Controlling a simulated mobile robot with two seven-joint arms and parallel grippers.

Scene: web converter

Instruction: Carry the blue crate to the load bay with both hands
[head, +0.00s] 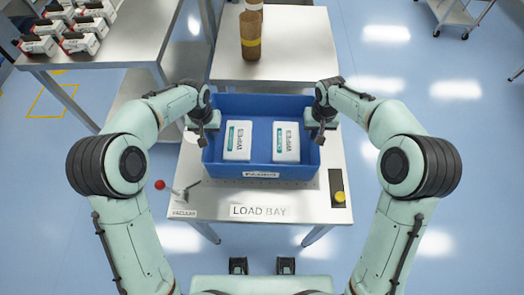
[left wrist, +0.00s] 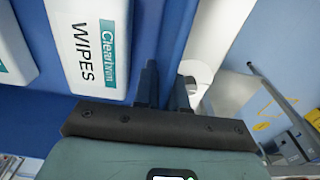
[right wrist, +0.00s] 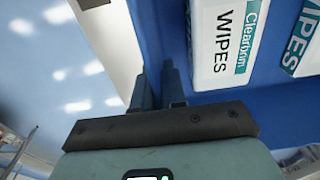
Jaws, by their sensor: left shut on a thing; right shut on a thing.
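The blue crate (head: 262,172) is over the load bay table (head: 240,194) in the head view, level, with two white wipes packs inside, a left pack (head: 238,141) and a right pack (head: 286,142). Whether its base touches the table top cannot be told. My left gripper (head: 207,130) is shut on the crate's left wall; the left wrist view shows its fingers (left wrist: 165,85) at the blue wall. My right gripper (head: 319,128) is shut on the right wall; its fingers (right wrist: 158,88) show in the right wrist view. The crate hides part of the table.
The load bay label (head: 260,211) is on the table's near edge. A red-knobbed lever (head: 160,185) is at left, a yellow button (head: 340,197) at right. Behind stands a table with a brown cylinder (head: 250,38). A steel table (head: 115,45) at upper left holds several packs.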

